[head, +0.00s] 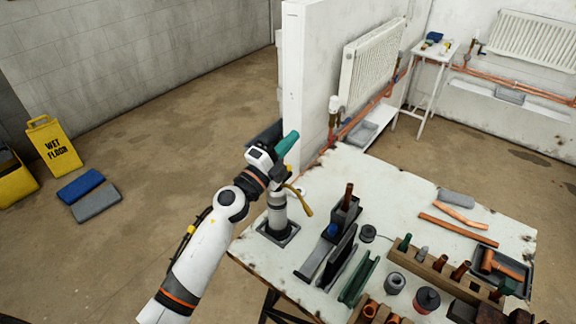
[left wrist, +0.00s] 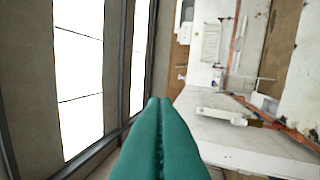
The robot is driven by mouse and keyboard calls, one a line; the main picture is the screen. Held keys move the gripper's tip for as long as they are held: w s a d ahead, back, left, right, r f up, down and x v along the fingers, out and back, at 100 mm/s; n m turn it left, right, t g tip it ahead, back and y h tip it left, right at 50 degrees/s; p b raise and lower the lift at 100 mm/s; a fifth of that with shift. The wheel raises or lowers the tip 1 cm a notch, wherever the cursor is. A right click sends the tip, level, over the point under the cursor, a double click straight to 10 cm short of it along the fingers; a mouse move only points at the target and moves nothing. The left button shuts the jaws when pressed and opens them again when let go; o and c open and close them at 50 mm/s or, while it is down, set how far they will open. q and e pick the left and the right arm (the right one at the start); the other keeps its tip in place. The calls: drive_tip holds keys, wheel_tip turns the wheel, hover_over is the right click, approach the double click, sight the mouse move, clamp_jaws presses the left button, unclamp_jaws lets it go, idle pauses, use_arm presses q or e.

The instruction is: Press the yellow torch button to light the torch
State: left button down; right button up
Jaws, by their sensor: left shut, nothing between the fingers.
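A torch (head: 278,209) with a grey cylinder body and a bent brass nozzle stands upright on a dark square base at the table's left edge. My left gripper (head: 292,136) is above the torch in the head view, its teal fingers shut and empty, pointing up and to the right. The gripper and wrist cover the top of the torch, and I cannot make out the yellow button. The shut fingers also show in the left wrist view (left wrist: 158,103), with no torch in sight there. My right gripper is not in view.
The white table (head: 385,185) holds a dark rack, a green holder (head: 359,281), a wooden block with fittings, copper pipes (head: 458,229) and a grey tray (head: 500,270). A white partition wall (head: 306,80) with a radiator (head: 372,62) stands behind the table.

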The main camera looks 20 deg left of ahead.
use_arm(q)
drive_tip(key=w+d+r+m+g+h, duration=0.1)
drive_tip(key=w+d+m+g+h, duration=0.3)
drive_tip(key=m, duration=0.4)
drive_tip(key=w+a+f+m+g+y, duration=0.2)
drive_tip(key=a+f+m+g+y, duration=0.1)
drive_tip(key=a+g+y, duration=0.3)
drive_tip(key=shift+w+a+f+m+g+y+p, duration=0.25)
drive_tip(key=shift+a+m+g+y+p, duration=0.15)
drive_tip(key=shift+a+m+g, duration=0.65)
drive_tip(key=shift+d, duration=0.25)
wheel_tip(320, 180, down, 7)
drive_tip(key=b, duration=0.5)
drive_tip(key=shift+f+b, duration=0.2)
drive_tip(key=shift+b, duration=0.2)
drive_tip(key=shift+f+b, duration=0.3)
drive_tip(key=shift+f, duration=0.35)
drive_tip(key=shift+f, duration=0.1)
drive_tip(key=shift+f, duration=0.3)
